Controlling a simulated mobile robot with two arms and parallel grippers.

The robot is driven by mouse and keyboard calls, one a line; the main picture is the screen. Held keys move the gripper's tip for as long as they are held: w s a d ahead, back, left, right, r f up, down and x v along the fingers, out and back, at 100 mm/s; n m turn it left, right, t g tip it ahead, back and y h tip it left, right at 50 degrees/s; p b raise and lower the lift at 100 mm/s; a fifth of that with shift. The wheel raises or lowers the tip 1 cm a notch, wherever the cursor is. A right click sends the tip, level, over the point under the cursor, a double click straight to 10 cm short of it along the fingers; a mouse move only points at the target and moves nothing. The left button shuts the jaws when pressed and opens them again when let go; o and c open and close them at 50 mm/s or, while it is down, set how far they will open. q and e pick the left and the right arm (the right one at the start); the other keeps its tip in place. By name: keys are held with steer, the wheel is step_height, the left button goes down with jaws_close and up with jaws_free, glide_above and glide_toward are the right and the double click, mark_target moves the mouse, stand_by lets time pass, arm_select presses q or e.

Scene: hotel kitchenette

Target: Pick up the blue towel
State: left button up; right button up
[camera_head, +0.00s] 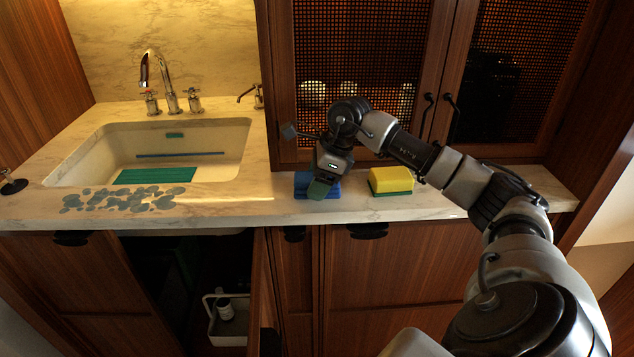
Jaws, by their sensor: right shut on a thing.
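The blue towel (302,183) lies on the marble counter to the right of the sink, in front of the cabinet with mesh doors. My right gripper (320,187) comes down over it from above. Its fingers are shut on the towel and hide the towel's middle, with blue showing on both sides. The towel appears to be still at counter level. My left gripper is not in view.
A yellow and green sponge (391,180) sits on the counter just right of the towel. The sink (90,155), the faucet (160,80) and a patch of grey-green pebble shapes (118,199) are on the left. An open lower cabinet holds a white caddy (232,327).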

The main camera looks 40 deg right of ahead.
mark_target(312, 177)
step_height(312, 177, up, 4)
steer(key=shift+s+d+r, duration=0.15)
steer(key=s+d+r+b, duration=0.4)
steer(key=s+d+r, duration=0.1)
steer(key=s, duration=0.4)
steer(key=shift+v, duration=0.9)
steer(key=shift+s+d+f, duration=0.1)
steer(key=shift+s, duration=0.05)
steer(key=o, duration=0.4)
steer(key=c, duration=0.3)
steer(key=shift+c, duration=0.2)
